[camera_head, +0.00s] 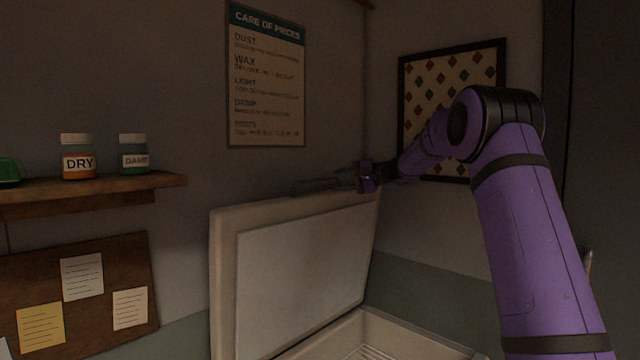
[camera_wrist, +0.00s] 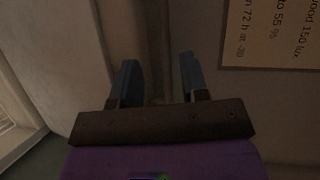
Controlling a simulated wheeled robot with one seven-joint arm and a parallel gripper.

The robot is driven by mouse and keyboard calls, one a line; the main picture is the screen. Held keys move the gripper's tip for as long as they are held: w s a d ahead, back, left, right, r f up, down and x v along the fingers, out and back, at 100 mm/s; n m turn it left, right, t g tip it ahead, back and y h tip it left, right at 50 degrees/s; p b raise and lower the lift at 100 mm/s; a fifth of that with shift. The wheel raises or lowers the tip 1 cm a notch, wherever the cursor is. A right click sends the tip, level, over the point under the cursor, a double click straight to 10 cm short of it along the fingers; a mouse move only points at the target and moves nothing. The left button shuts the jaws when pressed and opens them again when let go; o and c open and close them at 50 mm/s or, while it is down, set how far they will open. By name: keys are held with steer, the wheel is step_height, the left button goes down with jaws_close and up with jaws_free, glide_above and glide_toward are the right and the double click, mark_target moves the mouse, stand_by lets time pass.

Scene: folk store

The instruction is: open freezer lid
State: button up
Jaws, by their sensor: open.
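The freezer lid (camera_head: 300,275) stands raised, close to upright, in the head view, with its pale inner panel facing me. Part of the open freezer body (camera_head: 375,340) shows below it at the bottom edge. My gripper (camera_head: 345,178) is at the lid's top edge, near its right end, where a dark bar-like piece shows. In the wrist view my gripper (camera_wrist: 160,82) has its two fingers apart, with a narrow upright strip between them. I cannot tell whether the fingers touch the lid. The lid (camera_wrist: 60,50) fills the left of the wrist view.
A wooden shelf (camera_head: 90,192) with jars labelled DRY (camera_head: 78,160) and DAMP (camera_head: 133,155) is on the left wall. A pinboard (camera_head: 85,295) hangs below it. A poster (camera_head: 266,80) is behind the lid, and a framed pattern (camera_head: 420,90) hangs right, behind my arm.

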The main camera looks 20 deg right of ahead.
steer(key=t, duration=0.2)
glide_toward(322, 181)
steer(key=m, duration=0.1)
steer(key=shift+y, duration=0.3)
steer(key=x, duration=1)
steer(key=shift+w+a+f, duration=0.1)
steer(key=shift+w+f, duration=0.2)
steer(key=shift+w, duration=0.15)
jaws_close()
